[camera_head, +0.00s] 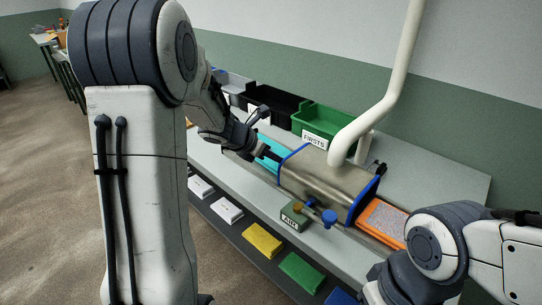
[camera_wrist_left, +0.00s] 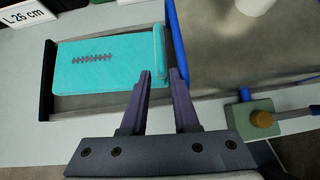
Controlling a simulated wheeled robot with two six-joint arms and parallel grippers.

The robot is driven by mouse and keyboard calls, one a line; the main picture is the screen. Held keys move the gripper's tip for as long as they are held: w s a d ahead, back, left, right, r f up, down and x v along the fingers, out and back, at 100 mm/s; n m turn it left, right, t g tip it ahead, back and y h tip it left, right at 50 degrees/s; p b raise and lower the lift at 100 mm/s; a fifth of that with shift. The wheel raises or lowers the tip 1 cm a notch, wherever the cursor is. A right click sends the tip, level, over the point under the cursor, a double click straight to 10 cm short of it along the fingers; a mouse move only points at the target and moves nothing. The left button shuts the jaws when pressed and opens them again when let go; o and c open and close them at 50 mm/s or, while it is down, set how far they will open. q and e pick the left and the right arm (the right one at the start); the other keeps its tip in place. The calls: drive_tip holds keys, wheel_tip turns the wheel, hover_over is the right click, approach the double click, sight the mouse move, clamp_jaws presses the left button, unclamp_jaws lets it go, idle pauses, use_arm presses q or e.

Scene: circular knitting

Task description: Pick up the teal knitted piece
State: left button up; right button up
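The teal knitted piece (camera_wrist_left: 105,62) lies flat in a shallow tray, with a dark stitched mark on it and a raised strip along its right edge. In the head view the teal piece (camera_head: 268,146) is partly hidden by my left gripper (camera_head: 270,155). In the left wrist view my left gripper (camera_wrist_left: 162,75) has its fingers apart, one on each side of the strip's near end. I cannot tell whether they touch it. My right arm shows at lower right, but its gripper is out of view.
A metal cover with blue edges (camera_head: 322,180) stands just right of the teal piece. An orange piece (camera_head: 385,220) lies beyond it. A white pipe (camera_head: 385,95) rises above. A green bin (camera_head: 327,122) stands behind, and a green AIR box (camera_head: 294,215) is in front.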

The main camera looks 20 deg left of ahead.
use_arm(q)
drive_tip(key=x, duration=0.5)
drive_tip(key=shift+s+f, duration=0.1)
clamp_jaws()
drive_tip(key=shift+r, duration=0.2)
